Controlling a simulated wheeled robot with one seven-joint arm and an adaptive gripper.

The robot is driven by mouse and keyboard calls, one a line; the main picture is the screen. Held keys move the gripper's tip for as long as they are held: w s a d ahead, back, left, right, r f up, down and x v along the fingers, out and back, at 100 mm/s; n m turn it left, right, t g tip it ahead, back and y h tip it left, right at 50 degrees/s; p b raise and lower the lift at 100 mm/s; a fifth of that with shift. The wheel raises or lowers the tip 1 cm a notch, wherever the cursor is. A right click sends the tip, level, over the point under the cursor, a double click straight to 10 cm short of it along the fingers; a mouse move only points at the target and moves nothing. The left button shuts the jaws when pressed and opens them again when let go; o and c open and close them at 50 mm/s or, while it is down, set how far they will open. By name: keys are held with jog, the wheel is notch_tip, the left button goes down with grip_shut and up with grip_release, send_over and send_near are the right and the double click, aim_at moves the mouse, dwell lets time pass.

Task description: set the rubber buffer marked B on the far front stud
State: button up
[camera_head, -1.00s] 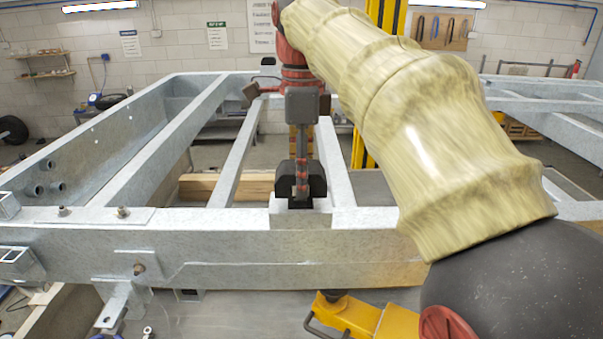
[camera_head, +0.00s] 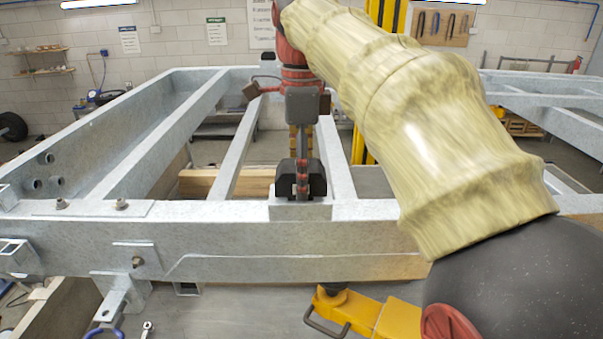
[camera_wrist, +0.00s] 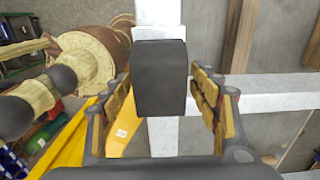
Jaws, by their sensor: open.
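A black rubber buffer (camera_head: 317,182) stands on a pale block (camera_head: 300,211) on the front beam of the galvanised frame. My gripper (camera_head: 302,182) points down over it, with one finger in front of the buffer. In the wrist view the buffer's dark face (camera_wrist: 160,75) lies between the two spread fingers of my gripper (camera_wrist: 165,88), with gaps visible on both sides. No letter B can be read on it. Two bolt-like fittings, a left one (camera_head: 62,203) and a right one (camera_head: 121,204), stand on a plate at the beam's left. I cannot tell which stud is the far front one.
The front beam (camera_head: 230,238) and rails running back from it surround my gripper. A yellow stand (camera_head: 345,308) is below the beam. Timber (camera_head: 225,182) lies behind it. My forearm covers much of the right side.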

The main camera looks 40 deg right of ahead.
jog(key=shift+o, duration=0.2)
jog(key=shift+r, duration=0.1)
notch_tip(320, 180, up, 7)
jog(key=shift+r, duration=0.15)
dwell(0.4)
